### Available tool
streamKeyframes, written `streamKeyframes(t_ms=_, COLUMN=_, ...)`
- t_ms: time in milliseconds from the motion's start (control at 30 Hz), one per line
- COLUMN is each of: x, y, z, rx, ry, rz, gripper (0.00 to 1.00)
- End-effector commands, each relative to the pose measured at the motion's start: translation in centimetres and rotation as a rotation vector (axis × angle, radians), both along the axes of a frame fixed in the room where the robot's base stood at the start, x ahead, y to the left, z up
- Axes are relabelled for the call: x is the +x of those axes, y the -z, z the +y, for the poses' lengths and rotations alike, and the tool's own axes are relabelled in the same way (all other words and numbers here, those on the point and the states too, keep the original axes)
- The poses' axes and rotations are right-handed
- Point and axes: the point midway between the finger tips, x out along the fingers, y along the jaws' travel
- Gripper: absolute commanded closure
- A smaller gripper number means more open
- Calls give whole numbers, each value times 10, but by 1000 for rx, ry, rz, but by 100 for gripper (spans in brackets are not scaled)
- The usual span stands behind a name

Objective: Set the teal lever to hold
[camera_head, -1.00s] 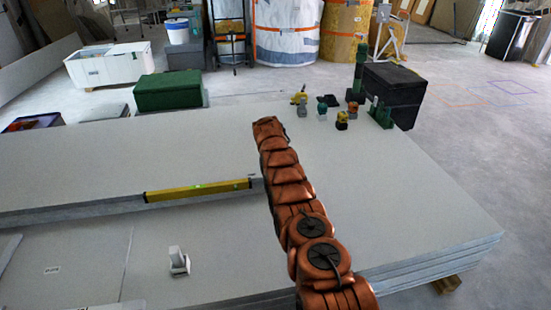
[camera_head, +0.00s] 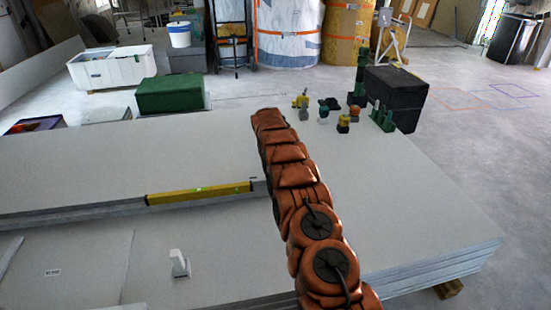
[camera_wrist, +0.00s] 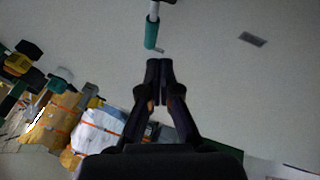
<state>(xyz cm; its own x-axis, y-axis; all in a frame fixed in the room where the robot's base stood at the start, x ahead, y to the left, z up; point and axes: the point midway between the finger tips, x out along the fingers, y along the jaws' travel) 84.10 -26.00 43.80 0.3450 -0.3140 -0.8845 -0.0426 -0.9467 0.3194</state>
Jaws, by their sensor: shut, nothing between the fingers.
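The teal lever shows in the wrist view as a teal handle (camera_wrist: 151,32) on a pale metal stem, against the light panel surface. My gripper (camera_wrist: 159,66) is shut and empty, its dark fingertips close together just below the teal handle in the picture. A small gap seems to separate them; I cannot tell the depth. In the head view a small teal-topped piece (camera_head: 323,109) stands among several small fittings at the far side of the panel stack. My gripper is hidden in the head view behind my orange arm. The lever's marked positions cannot be made out.
A yellow spirit level (camera_head: 200,193) lies on the panel stack (camera_head: 420,210). A white fitting (camera_head: 179,263) stands at the front left. Yellow (camera_head: 343,121) and green (camera_head: 381,115) fittings stand near the teal one. A black box (camera_head: 397,85) is behind them.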

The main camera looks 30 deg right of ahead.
Motion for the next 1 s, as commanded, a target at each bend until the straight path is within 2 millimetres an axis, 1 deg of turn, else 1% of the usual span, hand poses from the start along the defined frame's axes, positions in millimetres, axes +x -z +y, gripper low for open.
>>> streamKeyframes(t_ms=33, x=-1, y=-6, z=2, rx=0, ry=-1, rz=-2, gripper=100)
streamKeyframes(t_ms=167, x=-6, y=-16, z=6, rx=0, ry=-2, rz=0, gripper=100)
streamKeyframes(t_ms=300, x=-11, y=-31, z=11, rx=-1, ry=-2, rz=-3, gripper=100)
streamKeyframes(t_ms=600, x=-20, y=-53, z=19, rx=0, ry=-2, rz=-2, gripper=100)
streamKeyframes(t_ms=733, x=-22, y=-58, z=21, rx=-1, ry=-1, rz=-2, gripper=100)
streamKeyframes(t_ms=1000, x=-23, y=-59, z=21, rx=0, ry=-1, rz=-1, gripper=100)
